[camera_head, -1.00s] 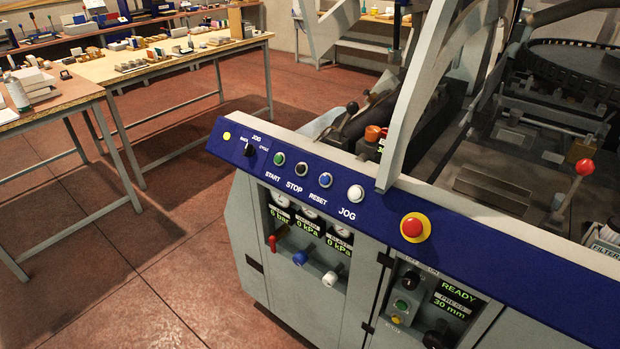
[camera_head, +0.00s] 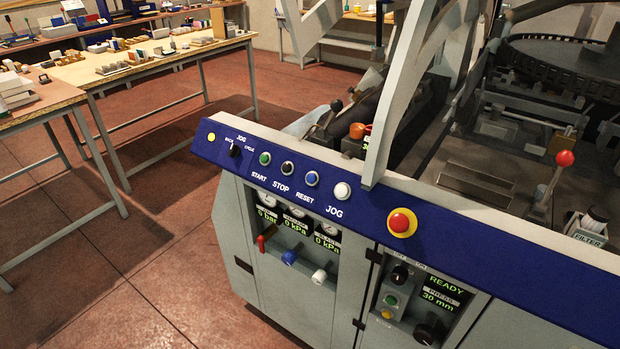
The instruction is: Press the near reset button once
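The blue RESET button (camera_head: 311,178) sits on the sloped dark blue control panel (camera_head: 230,167) of the machine, above its printed label. It is between the black STOP button (camera_head: 287,168) and the white JOG button (camera_head: 342,190). The green START button (camera_head: 264,158) is at the left of the row. Nothing touches or covers the RESET button. Neither of my grippers shows in the head view.
A red emergency stop (camera_head: 401,222) on a yellow ring lies right of the buttons. A pale curved bar (camera_head: 396,110) rises just behind the panel. A red-knobbed lever (camera_head: 565,158) stands at the right. Workbenches (camera_head: 152,62) stand at the back left; the floor between is clear.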

